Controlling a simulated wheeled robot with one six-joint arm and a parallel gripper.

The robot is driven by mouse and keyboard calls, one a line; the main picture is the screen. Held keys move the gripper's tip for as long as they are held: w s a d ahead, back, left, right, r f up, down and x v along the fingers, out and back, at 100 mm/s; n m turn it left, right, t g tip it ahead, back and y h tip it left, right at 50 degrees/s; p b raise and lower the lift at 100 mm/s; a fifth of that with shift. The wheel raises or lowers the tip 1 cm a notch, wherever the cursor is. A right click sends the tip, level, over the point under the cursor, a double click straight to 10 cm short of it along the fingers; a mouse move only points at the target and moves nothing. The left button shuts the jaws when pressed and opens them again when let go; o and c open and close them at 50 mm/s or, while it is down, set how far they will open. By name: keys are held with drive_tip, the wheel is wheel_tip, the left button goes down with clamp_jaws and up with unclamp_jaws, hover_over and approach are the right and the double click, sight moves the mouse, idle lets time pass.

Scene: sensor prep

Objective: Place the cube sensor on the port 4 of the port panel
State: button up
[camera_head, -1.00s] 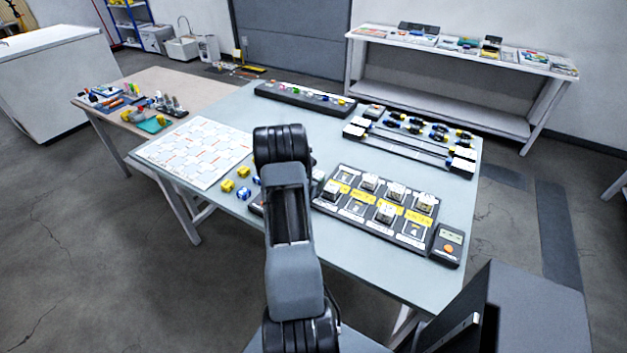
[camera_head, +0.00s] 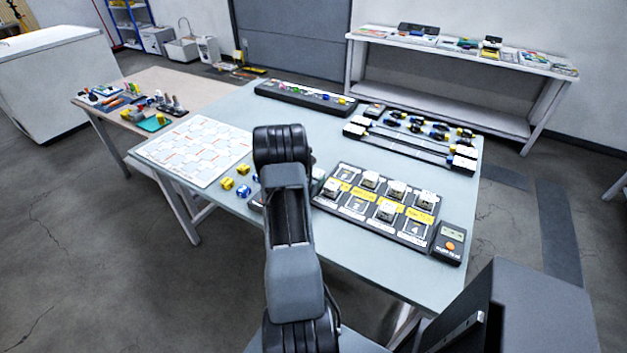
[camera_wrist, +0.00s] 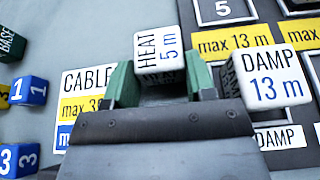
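In the wrist view a white cube sensor marked "HEAT 5 m" (camera_wrist: 160,52) sits between the green fingers of my gripper (camera_wrist: 160,78), which look closed on its sides. The dark port panel (camera_head: 340,209) lies on the table right of my arm. Port 4 (camera_head: 414,230) is at the front right of the panel and looks empty. White cubes stand on several other ports. One marked "DAMP 13 m" (camera_wrist: 266,80) is close to the right of my gripper in the wrist view. My arm hides the gripper in the head view.
Yellow dice (camera_head: 227,184) and blue dice (camera_wrist: 28,91) lie left of my gripper. A "CABLE" card (camera_wrist: 85,80) lies beneath it. A gridded white sheet (camera_head: 195,150) covers the table's left. Dark rails (camera_head: 410,148) lie behind the panel.

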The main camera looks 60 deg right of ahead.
drive_tip(key=shift+o, duration=0.4)
drive_tip(key=shift+s+a+f, duration=0.15)
drive_tip(key=shift+f, duration=0.25)
drive_tip(key=shift+s+a+f, duration=0.1)
drive_tip(key=shift+f, duration=0.25)
drive_tip(key=shift+r+p, duration=0.5)
drive_tip(key=shift+p, duration=0.05)
drive_tip(key=v, duration=0.8)
drive_tip(key=r+v, duration=0.1)
drive_tip(key=v, duration=0.3)
drive_tip(key=shift+w+d+r, duration=0.1)
drive_tip(key=shift+w+d, duration=0.15)
